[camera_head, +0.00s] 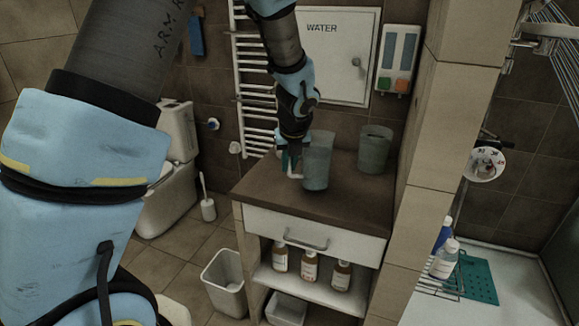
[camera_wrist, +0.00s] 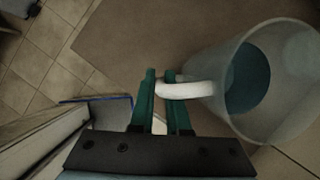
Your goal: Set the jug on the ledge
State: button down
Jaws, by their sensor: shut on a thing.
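The jug (camera_head: 317,160) is a grey-blue, translucent vessel with a white handle. It is upright over the brown top of the cabinet (camera_head: 350,200), near its front left part. In the wrist view the jug (camera_wrist: 275,85) is on the right, and I see into its open mouth to a teal bottom. My gripper (camera_head: 292,165) is at the left side of the jug. In the wrist view its green fingers (camera_wrist: 160,92) are shut on the handle (camera_wrist: 190,89). I cannot tell whether the jug's base touches the top. No ledge is clearly identifiable.
A second grey vessel (camera_head: 375,150) stands behind and right of the jug. A tiled wall (camera_head: 425,150) bounds the cabinet on the right. A towel radiator (camera_head: 252,90) is behind. Brown bottles (camera_head: 310,267) stand on the shelf below; a white bin (camera_head: 225,283) is on the floor.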

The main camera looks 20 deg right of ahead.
jog(key=shift+f, duration=0.5)
jog(key=c, duration=0.9)
grip_release()
jog(key=shift+f, duration=0.1)
